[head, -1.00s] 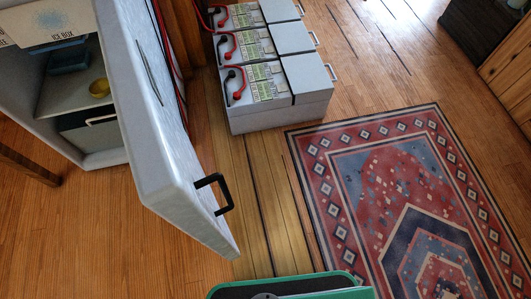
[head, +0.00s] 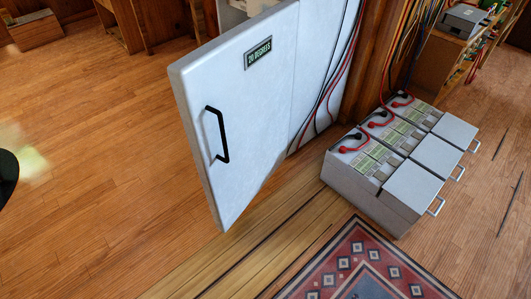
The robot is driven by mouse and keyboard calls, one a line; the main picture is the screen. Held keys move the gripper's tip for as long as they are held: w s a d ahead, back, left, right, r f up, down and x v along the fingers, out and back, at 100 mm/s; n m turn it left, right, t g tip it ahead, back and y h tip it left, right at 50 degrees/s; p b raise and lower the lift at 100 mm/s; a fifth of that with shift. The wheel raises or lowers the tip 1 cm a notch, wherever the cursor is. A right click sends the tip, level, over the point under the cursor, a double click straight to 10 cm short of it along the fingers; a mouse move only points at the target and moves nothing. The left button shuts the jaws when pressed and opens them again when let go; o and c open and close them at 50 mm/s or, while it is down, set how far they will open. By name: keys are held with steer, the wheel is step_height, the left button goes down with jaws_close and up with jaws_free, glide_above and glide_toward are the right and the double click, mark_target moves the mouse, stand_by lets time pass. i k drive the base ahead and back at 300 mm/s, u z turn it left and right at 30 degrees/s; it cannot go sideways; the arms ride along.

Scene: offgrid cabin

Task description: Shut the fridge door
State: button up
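The fridge door (head: 258,105) stands open in the head view. It is white, with a black bar handle (head: 222,134) near its left edge and a small dark "20 DEGREES" label near its top. Its outer face is turned toward me. Behind the door a small part of the fridge's inside (head: 235,12) shows at the top; the rest is hidden by the door. My gripper is not in view.
Grey batteries (head: 385,165) with red and black cables stand on the floor right of the door. A patterned red rug (head: 350,262) lies in front of them. A shelf (head: 455,50) stands at upper right.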

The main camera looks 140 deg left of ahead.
mark_target(233, 92)
steer(key=u, duration=4.7)
steer(key=i, duration=1)
steer(key=z, duration=0.05)
steer(key=k, duration=1)
steer(key=u, duration=1.1)
steer(key=i, duration=0.9)
steer(key=z, duration=0.15)
